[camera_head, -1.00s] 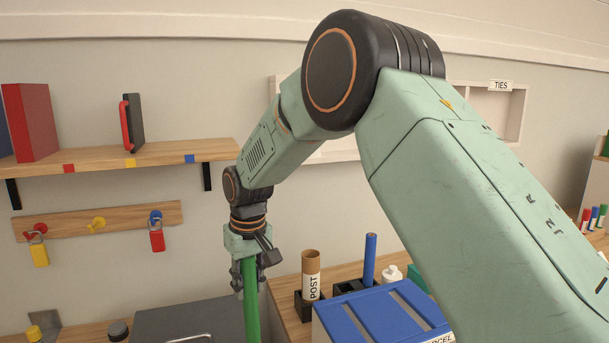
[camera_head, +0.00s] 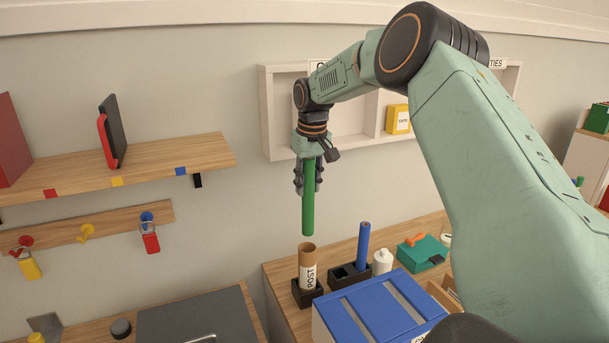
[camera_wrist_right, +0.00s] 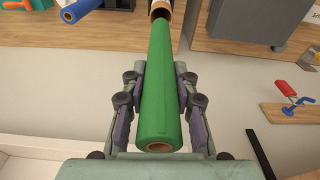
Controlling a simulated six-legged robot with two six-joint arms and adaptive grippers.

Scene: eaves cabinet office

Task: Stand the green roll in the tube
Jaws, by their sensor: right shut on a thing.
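The green roll (camera_head: 308,205) hangs upright from my right gripper (camera_head: 308,178), which is shut around its upper part. Its lower end is a little above the open top of the brown cardboard tube (camera_head: 306,257) labelled POST, apart from it in the head view. The tube stands upright in a black holder (camera_head: 307,294). In the right wrist view the green roll (camera_wrist_right: 160,85) lies between the fingers of my gripper (camera_wrist_right: 160,105), and its far end overlaps the tube's mouth (camera_wrist_right: 161,10). My left gripper is not in view.
A blue roll (camera_head: 363,246) stands in a black holder right of the tube. A white bottle (camera_head: 382,262), a blue slatted box (camera_head: 375,308) and a teal case (camera_head: 424,253) are nearby. A wall cubby (camera_head: 280,110) is behind my gripper. A shelf (camera_head: 140,158) is at left.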

